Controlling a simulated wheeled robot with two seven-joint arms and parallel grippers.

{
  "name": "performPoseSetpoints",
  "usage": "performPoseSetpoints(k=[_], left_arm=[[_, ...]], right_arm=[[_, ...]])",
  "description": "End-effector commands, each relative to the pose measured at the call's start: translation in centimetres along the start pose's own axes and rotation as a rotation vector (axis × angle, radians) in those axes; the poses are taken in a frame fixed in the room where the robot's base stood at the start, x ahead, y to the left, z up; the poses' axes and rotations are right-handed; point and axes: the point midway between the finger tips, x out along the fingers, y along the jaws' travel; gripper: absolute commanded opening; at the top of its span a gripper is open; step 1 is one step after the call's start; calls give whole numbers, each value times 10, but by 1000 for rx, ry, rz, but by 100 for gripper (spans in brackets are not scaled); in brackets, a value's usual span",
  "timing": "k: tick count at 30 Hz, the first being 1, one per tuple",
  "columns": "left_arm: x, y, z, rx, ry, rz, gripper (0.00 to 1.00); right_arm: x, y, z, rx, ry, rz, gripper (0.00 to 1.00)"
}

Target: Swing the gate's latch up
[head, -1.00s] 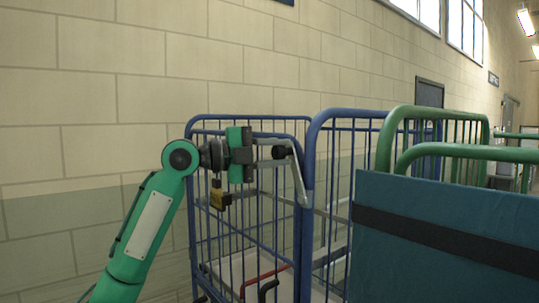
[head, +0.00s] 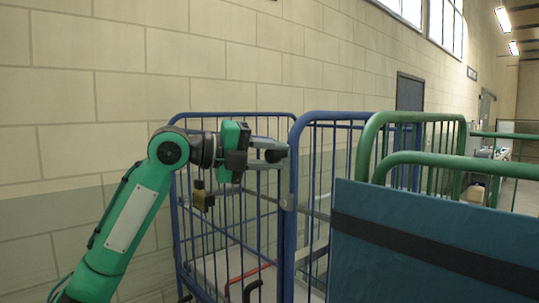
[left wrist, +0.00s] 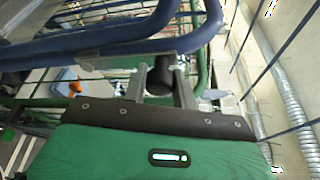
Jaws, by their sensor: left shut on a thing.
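My left gripper (head: 268,152) is shut on the black knob (head: 276,156) of the latch, in front of the blue gate's post (head: 290,190). The grey latch arm is mostly hidden by the gripper and post in the head view; it runs up from a grey fitting (head: 288,203) on the post. In the left wrist view the knob (left wrist: 160,76) sits between the grey fingers, and a grey metal bar (left wrist: 105,63) runs to its left beside the blue tubes. The arm looks steep, close to upright. My right gripper is not in view.
The blue cage (head: 178,200) stands against a block wall (head: 100,60). Green cage frames (head: 415,117) stand to the right. A large teal panel (head: 430,225) with a dark band fills the lower right. A red handle (head: 250,272) shows low in the cage.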

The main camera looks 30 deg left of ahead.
Motion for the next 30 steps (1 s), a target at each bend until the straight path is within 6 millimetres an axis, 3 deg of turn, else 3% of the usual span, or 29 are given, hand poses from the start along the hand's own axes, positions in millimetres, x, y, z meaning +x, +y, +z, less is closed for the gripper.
performPoseSetpoints(k=[5,6,9,20,23,30], left_arm=[[1,1,-1,3,2,3,0],[1,1,-1,3,3,3,33],[1,1,-1,2,2,3,50],[-5,2,-1,1,0,1,50],[-19,3,0,2,-3,2,50],[-72,4,-1,2,-3,2,50]], right_arm=[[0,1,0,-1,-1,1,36],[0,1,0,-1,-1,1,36],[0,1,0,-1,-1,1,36],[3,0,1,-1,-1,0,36],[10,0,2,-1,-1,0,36],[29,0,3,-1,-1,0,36]])
